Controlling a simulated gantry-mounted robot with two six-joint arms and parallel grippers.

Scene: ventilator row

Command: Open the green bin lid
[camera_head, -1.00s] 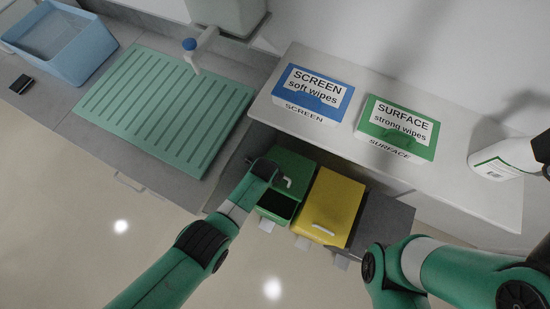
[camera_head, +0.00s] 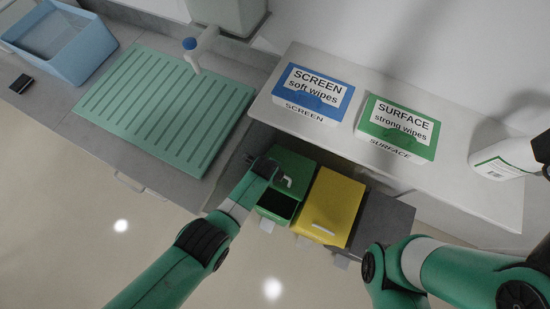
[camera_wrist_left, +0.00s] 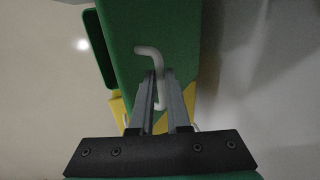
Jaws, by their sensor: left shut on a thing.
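The green bin (camera_head: 266,216) stands under the counter at the left of the bin row. Its dark opening shows at the front, and its green lid (camera_head: 296,163) is raised and leans toward the back. The white lid handle (camera_head: 287,182) sits beside my left gripper (camera_head: 277,176) in the head view. In the left wrist view, my left gripper (camera_wrist_left: 160,88) is shut on the white handle (camera_wrist_left: 150,51), with the green lid (camera_wrist_left: 165,22) behind it. My right arm shows at the lower right of the head view, but its gripper is not in view.
A yellow bin (camera_head: 333,205) and a grey bin (camera_head: 385,222) stand close on the right. The counter (camera_head: 460,195) overhangs behind, holding a blue SCREEN wipes box (camera_head: 313,90), a green SURFACE wipes box (camera_head: 397,127) and a white bottle (camera_head: 500,163). Floor is clear in front.

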